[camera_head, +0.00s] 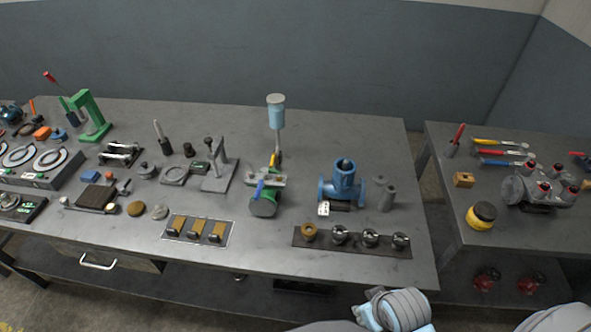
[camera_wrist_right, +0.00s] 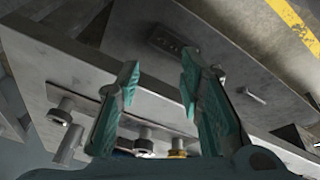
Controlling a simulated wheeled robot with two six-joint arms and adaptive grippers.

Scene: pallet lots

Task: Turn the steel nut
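A dark strip (camera_head: 355,247) lies near the front edge of the bench. On it are a brass-coloured nut (camera_head: 309,231) at the left end and steel nut-like pieces on studs (camera_head: 339,235), (camera_head: 371,237), (camera_head: 401,240) to its right. Which is the task's steel nut, I cannot tell. My right gripper (camera_wrist_right: 160,72) shows in its wrist view with two teal fingers apart and nothing between them. Small studs and a golden piece (camera_wrist_right: 178,152) show past the fingers. My left gripper is out of view.
A tray with brass blocks (camera_head: 198,231) lies to the left. A second bench (camera_head: 465,238) stands right, across a gap.

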